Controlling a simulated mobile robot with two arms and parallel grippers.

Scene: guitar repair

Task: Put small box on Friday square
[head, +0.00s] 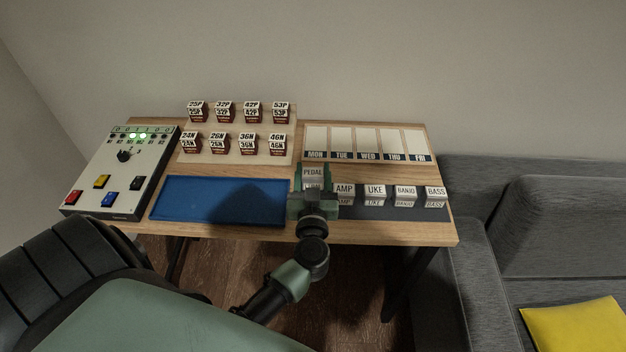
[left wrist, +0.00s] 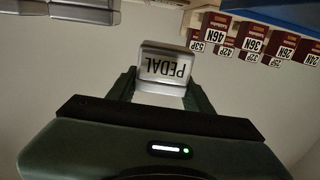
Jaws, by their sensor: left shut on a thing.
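My left gripper (head: 313,188) is over the front middle of the table and is shut on the small white-topped PEDAL box (head: 313,173). In the left wrist view the PEDAL box (left wrist: 165,68) sits between the two fingers with its label upside down. The Friday square (head: 416,142) is the rightmost pale panel of the weekday board, marked FRI, behind and to the right of the gripper. No box stands on it. My right gripper is out of view.
AMP (head: 344,191), UKE (head: 375,191), BANJO (head: 405,193) and BASS (head: 436,193) boxes stand on a dark mat to the right. String boxes (head: 248,142) stand on a rack at back left. A blue mat (head: 215,199) and control panel (head: 122,170) lie left.

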